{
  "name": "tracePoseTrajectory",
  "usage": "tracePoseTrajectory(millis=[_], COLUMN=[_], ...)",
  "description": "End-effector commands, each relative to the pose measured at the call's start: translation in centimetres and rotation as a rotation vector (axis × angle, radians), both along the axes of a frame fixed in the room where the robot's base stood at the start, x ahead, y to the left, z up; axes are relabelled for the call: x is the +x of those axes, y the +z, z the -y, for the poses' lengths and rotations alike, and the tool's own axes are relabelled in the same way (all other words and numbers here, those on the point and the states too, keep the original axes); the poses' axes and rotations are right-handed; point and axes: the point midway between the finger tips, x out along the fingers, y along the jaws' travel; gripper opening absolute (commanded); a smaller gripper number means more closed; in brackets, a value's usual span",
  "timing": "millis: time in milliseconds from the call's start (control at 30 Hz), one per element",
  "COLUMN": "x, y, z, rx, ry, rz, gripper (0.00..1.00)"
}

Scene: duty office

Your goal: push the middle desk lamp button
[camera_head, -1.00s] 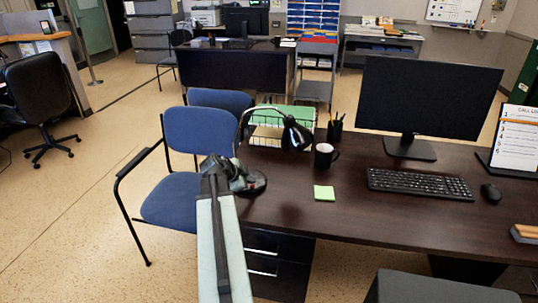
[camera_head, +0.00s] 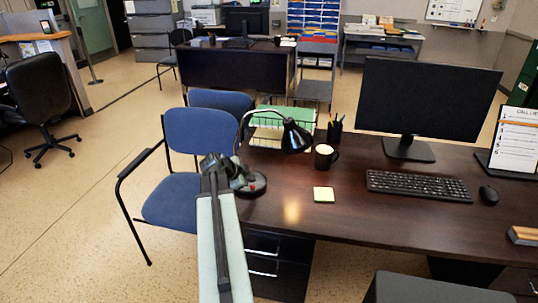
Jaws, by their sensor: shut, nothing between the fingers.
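A black desk lamp (camera_head: 296,136) with a curved neck stands at the left end of the dark desk. Its head leans to the right, and a warm glow lies on the desktop below it. Its round base (camera_head: 258,188) shows partly behind my gripper. My gripper (camera_head: 243,178) is shut and empty, at the left part of the lamp base. It covers part of the base; I cannot tell whether it touches it. I cannot make out a button clearly.
On the desk (camera_head: 350,222) are a sticky note pad (camera_head: 324,194), a dark mug (camera_head: 324,158), a pen holder (camera_head: 335,132), a wire tray (camera_head: 270,138), a keyboard (camera_head: 418,186) and a monitor (camera_head: 428,97). A blue chair (camera_head: 198,135) stands left of the desk.

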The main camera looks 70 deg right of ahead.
Motion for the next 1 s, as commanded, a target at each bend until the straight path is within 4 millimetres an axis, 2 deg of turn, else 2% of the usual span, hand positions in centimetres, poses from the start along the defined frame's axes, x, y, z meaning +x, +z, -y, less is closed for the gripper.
tracePoseTrajectory(millis=[33,100,400,767,867,967,1000], x=[0.0,0.0,0.0,0.4,4.2,11.8,15.4], y=[1.1,2.0,5.4,5.3,4.7,3.3,2.6], z=[0.0,0.0,0.0,-0.3,-2.6,-8.6,-12.1], rx=[0.000,0.000,0.000,0.006,0.060,0.175,0.231], ry=[0.000,0.000,0.000,0.012,0.118,0.372,0.511], rz=[0.000,0.000,0.000,-0.004,-0.043,-0.141,-0.193], gripper=[0.00,0.00,0.00,0.00,0.00,0.00,0.00])
